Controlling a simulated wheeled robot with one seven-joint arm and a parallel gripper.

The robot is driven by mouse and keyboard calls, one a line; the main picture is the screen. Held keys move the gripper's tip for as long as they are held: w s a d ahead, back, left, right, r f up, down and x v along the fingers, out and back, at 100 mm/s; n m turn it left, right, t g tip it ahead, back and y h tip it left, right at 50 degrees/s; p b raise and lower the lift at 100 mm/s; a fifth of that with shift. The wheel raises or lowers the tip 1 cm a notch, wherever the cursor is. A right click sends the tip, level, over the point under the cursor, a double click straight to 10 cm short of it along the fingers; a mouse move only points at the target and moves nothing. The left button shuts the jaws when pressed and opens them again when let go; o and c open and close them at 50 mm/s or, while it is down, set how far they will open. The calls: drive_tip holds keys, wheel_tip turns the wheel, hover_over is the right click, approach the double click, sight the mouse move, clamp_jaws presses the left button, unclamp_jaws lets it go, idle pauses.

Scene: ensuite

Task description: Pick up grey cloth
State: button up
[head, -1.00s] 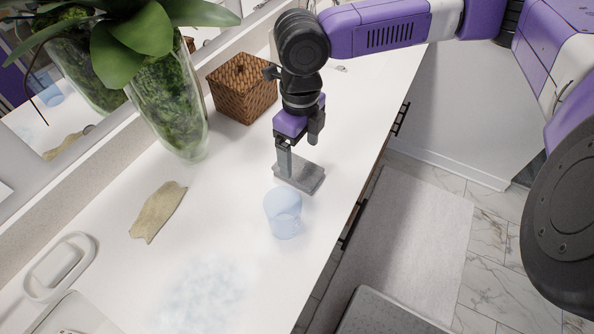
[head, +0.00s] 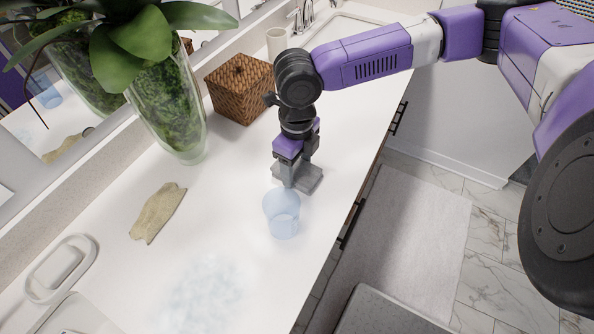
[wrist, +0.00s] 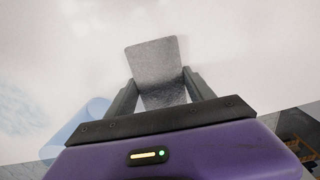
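The grey cloth (head: 311,181) lies as a small flat folded piece on the white counter (head: 235,180), near its front edge. My gripper (head: 292,180) points down at the cloth, its fingers low over it and partly covering it in the head view. In the wrist view, the fingers (wrist: 160,76) are spread apart, with the cloth (wrist: 152,57) between and beyond their tips. I see no clear grip on it. Whether the fingertips touch the cloth or counter cannot be told.
A translucent light-blue cup (head: 282,215) stands close to the cloth and gripper. A wicker box (head: 240,88) and a glass vase with a plant (head: 165,105) stand behind. A beige cloth-like piece (head: 158,212) lies left. A pale foamy patch (head: 205,290) marks the counter.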

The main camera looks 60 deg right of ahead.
sight(298, 169)
drive_tip(key=c, duration=0.4)
drive_tip(key=shift+r, duration=0.15)
wheel_tip(298, 169, up, 20)
drive_tip(key=shift+f, duration=0.15)
drive_tip(key=o, duration=0.6)
drive_tip(key=c, duration=0.4)
drive_tip(key=shift+s, duration=0.1)
